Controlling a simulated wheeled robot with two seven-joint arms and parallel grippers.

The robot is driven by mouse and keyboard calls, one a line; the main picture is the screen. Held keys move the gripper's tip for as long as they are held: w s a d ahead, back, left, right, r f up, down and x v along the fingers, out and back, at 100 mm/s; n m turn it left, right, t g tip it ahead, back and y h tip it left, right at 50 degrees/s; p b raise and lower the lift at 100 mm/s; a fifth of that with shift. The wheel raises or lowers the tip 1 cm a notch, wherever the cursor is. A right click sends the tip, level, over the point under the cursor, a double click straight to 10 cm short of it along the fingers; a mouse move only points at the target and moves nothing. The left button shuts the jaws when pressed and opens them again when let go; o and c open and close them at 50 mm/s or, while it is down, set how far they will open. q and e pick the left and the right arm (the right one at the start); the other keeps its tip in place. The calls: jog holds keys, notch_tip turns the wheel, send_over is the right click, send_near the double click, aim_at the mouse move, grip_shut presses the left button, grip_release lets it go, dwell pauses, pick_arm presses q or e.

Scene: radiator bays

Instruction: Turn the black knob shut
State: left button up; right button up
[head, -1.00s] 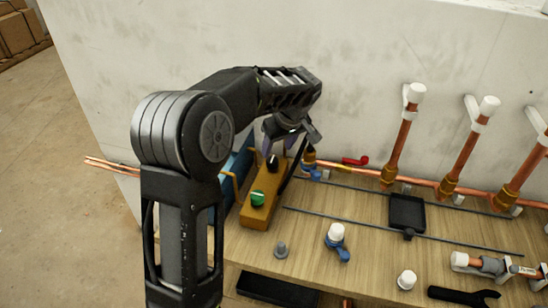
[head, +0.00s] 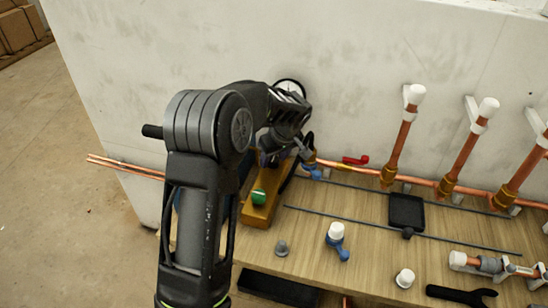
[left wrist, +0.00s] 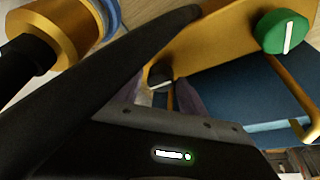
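The black knob (left wrist: 160,78), with a white mark on its face, shows in the left wrist view between the two purplish fingers of my left gripper (left wrist: 168,100). The fingers stand apart, with a narrow gap beside the knob; I cannot tell whether either touches it. In the head view my left gripper (head: 270,157) is over the far end of the ochre box (head: 256,215) and hides the black knob. A green knob (head: 258,197) with a white mark sits on the near end of that box; it also shows in the left wrist view (left wrist: 283,32). My right gripper is out of view.
A brass fitting (left wrist: 45,40) is close at left in the wrist view. A copper pipe with a blue-handled valve (head: 312,172) and a red lever (head: 356,160) runs along the wall right of my gripper. A blue-handled valve (head: 338,240) and a black tray (head: 407,212) lie on the board.

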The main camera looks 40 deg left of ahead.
pick_arm(q)
grip_shut()
dwell(0.6)
jog(key=shift+f+m+t+b, duration=0.1)
jog(key=shift+m+t+b, duration=0.2)
jog(key=shift+m+b, duration=0.6)
jog(key=shift+m+t+h+b, duration=0.4)
jog(key=shift+m+b, duration=0.25)
jog(key=shift+m, duration=0.45)
jog(key=m+h, duration=0.1)
jog(key=m, duration=0.1)
jog(key=shift+s+a+m+t+b, duration=0.1)
jog(key=shift+m+t+b, duration=0.2)
jog(key=shift+m, duration=0.1)
jog(key=m, duration=0.2)
jog(key=m+h, duration=0.1)
jog(key=m, duration=0.1)
jog(key=shift+a+t+h+b, duration=0.1)
jog(key=shift+t+h+b, duration=0.2)
jog(key=shift+b, duration=0.1)
jog(key=m+h+b, duration=0.1)
jog(key=m, duration=0.3)
jog(key=shift+m+h+b, duration=0.4)
jog(key=shift+m+h, duration=0.4)
jog(key=shift+m, duration=0.8)
